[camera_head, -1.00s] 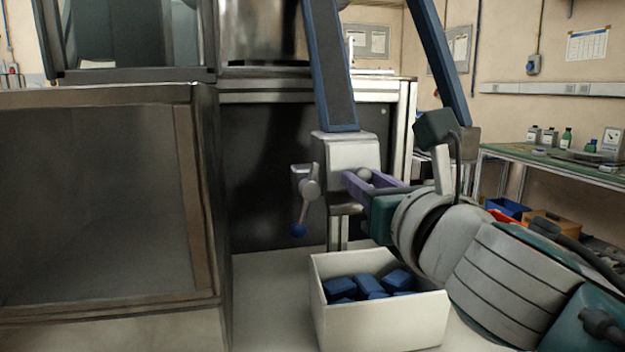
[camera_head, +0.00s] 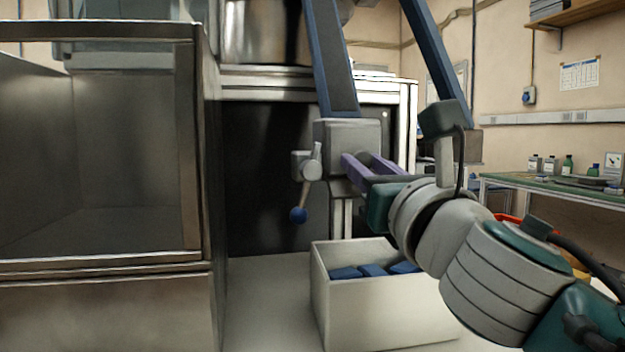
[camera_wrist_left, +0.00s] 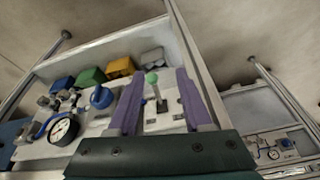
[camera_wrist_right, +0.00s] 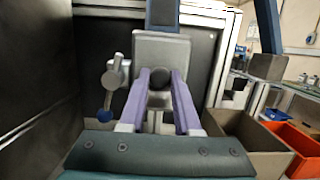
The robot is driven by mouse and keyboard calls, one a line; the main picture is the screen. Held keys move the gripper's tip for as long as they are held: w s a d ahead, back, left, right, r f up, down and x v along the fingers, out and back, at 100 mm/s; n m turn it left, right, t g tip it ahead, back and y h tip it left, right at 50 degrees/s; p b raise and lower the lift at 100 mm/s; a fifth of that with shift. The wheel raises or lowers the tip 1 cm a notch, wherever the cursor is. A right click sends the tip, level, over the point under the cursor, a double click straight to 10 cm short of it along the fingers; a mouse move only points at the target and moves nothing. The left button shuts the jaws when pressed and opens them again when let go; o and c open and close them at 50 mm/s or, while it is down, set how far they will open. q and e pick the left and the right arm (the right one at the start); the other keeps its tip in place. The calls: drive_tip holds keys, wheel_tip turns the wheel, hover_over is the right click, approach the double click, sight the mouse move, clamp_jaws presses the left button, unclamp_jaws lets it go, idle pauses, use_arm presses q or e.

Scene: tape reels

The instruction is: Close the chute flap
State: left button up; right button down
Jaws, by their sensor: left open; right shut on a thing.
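The chute's blue-edged rail (camera_head: 331,60) comes down to a grey block (camera_head: 352,132) above a white bin (camera_head: 385,310). A lever with a blue ball (camera_head: 298,214) hangs at the block's left side. I cannot tell which part is the flap. My right gripper (camera_head: 352,170) is at the block's front. In the right wrist view, its purple fingers are shut on a small grey knob (camera_wrist_right: 158,98) on the block. My left gripper is out of the head view.
The white bin holds several blue pieces (camera_head: 373,270). A large metal-framed cabinet (camera_head: 192,150) stands close on the left. A green-topped bench (camera_head: 560,190) is at the right. The right wrist view shows a brown box (camera_wrist_right: 240,135) and an orange box (camera_wrist_right: 300,140) beside the gripper.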

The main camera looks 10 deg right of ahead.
drive_tip(key=c, duration=0.6)
unclamp_jaws()
drive_tip(key=shift+c, duration=0.2)
drive_tip(key=v, duration=0.9)
drive_tip(key=shift+s, duration=0.4)
drive_tip(key=shift+f, duration=0.1)
